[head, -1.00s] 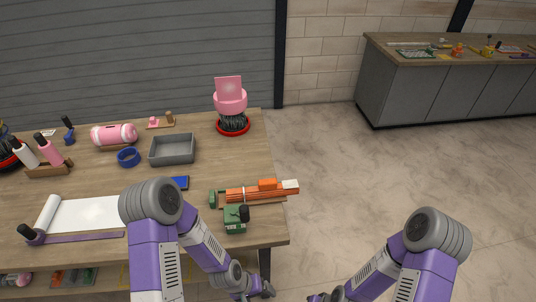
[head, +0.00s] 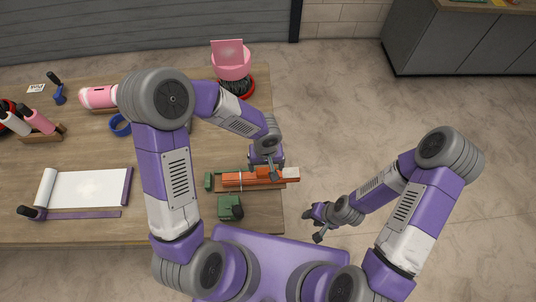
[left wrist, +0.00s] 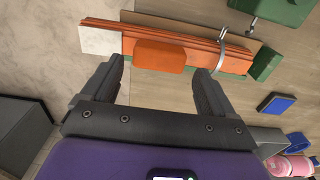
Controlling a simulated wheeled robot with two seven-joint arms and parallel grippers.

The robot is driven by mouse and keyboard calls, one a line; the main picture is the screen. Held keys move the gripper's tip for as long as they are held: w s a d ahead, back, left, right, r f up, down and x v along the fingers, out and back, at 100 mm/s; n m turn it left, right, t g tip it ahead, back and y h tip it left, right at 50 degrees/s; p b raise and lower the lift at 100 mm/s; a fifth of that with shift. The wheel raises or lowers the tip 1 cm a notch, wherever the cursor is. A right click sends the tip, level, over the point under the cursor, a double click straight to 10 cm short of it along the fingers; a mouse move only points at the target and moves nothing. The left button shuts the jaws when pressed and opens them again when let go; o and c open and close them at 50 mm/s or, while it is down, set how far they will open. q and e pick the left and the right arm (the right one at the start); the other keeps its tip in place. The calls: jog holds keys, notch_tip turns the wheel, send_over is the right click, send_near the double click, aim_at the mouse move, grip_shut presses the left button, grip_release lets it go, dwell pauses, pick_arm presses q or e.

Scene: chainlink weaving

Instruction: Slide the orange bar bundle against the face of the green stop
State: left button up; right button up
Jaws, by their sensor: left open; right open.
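The orange bar bundle (head: 235,180) lies at the right end of the wooden table, its white end (head: 292,174) pointing right. The green stop (head: 208,181) stands left of the bundle, with a narrow gap visible in the head view. In the left wrist view, the bundle (left wrist: 190,38) carries an orange block (left wrist: 160,56), and the green stop (left wrist: 265,64) is at right. A thin grey band (left wrist: 222,55) crosses the bundle. My left gripper (head: 265,170) is open above the block, its fingers (left wrist: 158,70) spread either side of it. My right gripper (head: 315,226) is open and empty off the table.
A green fixture with a black knob (head: 230,207) stands in front of the bundle. A blue block (left wrist: 275,103) and grey tray (left wrist: 268,138) lie behind it. A pink container (head: 231,62) stands at the back. White paper (head: 88,188) lies at left.

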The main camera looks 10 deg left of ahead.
aim_at(258, 170)
pick_arm(q)
jog(key=shift+w+f, duration=0.1)
jog(key=shift+f, duration=2.3)
jog(key=c, duration=1.5)
jog(key=shift+a, duration=0.3)
jog(key=shift+a+b, duration=0.35)
jog(key=shift+s+a, duration=0.35)
jog(key=shift+a, duration=0.3)
jog(key=shift+s+a+b, duration=0.15)
jog(key=shift+a+b, duration=0.15)
jog(key=shift+a, duration=0.25)
